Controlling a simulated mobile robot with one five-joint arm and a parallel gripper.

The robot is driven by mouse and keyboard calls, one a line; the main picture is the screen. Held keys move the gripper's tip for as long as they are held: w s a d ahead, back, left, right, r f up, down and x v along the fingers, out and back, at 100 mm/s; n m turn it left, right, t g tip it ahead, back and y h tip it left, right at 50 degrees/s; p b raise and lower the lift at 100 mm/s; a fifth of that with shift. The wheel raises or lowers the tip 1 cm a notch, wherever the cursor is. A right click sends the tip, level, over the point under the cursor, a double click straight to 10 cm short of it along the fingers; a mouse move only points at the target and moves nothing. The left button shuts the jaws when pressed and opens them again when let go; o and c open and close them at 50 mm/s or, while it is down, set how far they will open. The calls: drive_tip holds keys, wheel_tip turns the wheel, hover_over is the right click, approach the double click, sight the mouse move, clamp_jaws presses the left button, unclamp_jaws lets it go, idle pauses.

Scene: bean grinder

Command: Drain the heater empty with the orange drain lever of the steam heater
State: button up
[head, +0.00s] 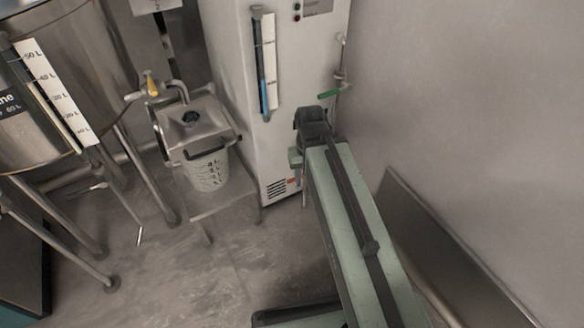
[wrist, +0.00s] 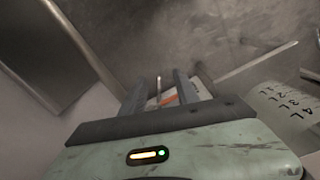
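The steam heater (head: 275,140) is the tall white cabinet in the middle of the head view. Its sight tube (head: 263,90) shows blue liquid in the lower part. The orange drain lever (head: 292,181) is a small orange spot low on the heater's front. In the wrist view, the orange lever (wrist: 169,100) shows between the fingers, partly hidden by my gripper's body. My gripper (wrist: 160,80) is open, its two dark fingers apart on either side of the lever. I cannot tell whether they touch it. In the head view my arm hides the fingertips.
A green-handled valve (head: 328,94) sits higher on the heater's right side. A graduated jug (head: 208,170) stands left, under a steel grinder or sink-like unit (head: 195,122). Steel tanks (head: 75,80) on legs stand further left. A wall and leaning panel (head: 440,250) bound the right.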

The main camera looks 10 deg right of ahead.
drive_tip(key=m+t+b, duration=0.2)
drive_tip(key=m+b, duration=0.7)
drive_tip(key=m, duration=0.6)
approach(294, 179)
drive_tip(key=shift+n+y, duration=0.3)
drive_tip(key=f+b, duration=0.2)
drive_tip(key=w+f+b, duration=0.1)
drive_tip(key=f+b, duration=0.4)
drive_tip(key=f, duration=0.1)
drive_tip(key=shift+w+d+f, duration=0.15)
drive_tip(key=shift+w, duration=0.15)
drive_tip(key=shift+c, duration=0.4)
clamp_jaws()
